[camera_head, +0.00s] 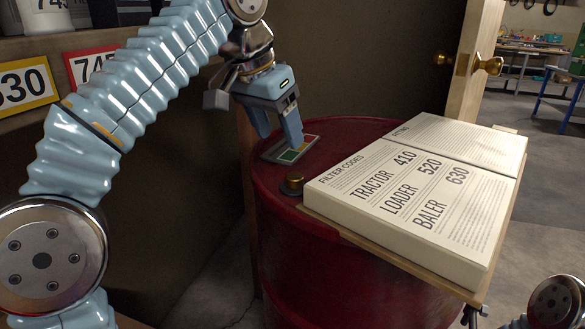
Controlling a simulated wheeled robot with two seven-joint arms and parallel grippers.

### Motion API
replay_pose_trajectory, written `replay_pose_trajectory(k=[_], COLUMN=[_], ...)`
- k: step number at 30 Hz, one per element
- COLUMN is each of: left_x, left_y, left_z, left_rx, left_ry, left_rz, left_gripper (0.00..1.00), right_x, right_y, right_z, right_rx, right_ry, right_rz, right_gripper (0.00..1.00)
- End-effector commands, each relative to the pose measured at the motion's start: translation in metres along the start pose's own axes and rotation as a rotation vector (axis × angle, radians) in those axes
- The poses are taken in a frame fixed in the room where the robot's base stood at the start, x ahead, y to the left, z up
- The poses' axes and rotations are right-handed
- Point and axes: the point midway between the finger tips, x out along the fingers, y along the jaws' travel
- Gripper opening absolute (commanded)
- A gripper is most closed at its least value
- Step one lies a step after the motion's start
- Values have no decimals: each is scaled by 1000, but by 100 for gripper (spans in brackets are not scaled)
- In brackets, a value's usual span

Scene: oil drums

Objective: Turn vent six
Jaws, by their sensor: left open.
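A red drum (310,270) stands in the middle. A small brass cap (291,184) sits on its top near the left rim; no number is readable on it, so I cannot tell if it is a vent. Behind the cap lies a small plate with green and red fields (290,151). My left gripper (280,139) points down with its fingers apart and empty, its tips over or at the plate, behind the cap. I cannot tell if they touch the plate. My right gripper is not in view; only a joint of mine shows at the bottom right.
A thick open book headed "Filter codes" (420,180) lies on a wooden board (390,257) over the drum's right side. A shelf with number labels (25,85) stands at the left. A door with a brass knob (490,66) is behind. Open floor (550,200) shows at the right.

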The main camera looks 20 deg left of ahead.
Motion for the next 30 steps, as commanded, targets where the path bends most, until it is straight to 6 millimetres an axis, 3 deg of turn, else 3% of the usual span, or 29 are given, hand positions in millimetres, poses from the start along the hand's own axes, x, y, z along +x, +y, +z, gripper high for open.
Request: replay_pose_trajectory(k=[1,6,12,18,26,30], left_x=[18,60,92,105,106,106], left_y=[0,0,0,0,0,0], left_z=[2,2,1,0,0,0], left_rx=[-1,-1,-1,-3,-3,-3], left_ry=[-4,-2,-1,0,1,1], left_rz=[0,2,2,2,3,3], left_gripper=[64,64,64,64,64,42], right_x=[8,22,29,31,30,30], right_y=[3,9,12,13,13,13], right_z=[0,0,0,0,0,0], right_rx=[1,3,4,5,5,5], right_ry=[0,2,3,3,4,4], right_rz=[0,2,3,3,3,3], right_gripper=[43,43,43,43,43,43])
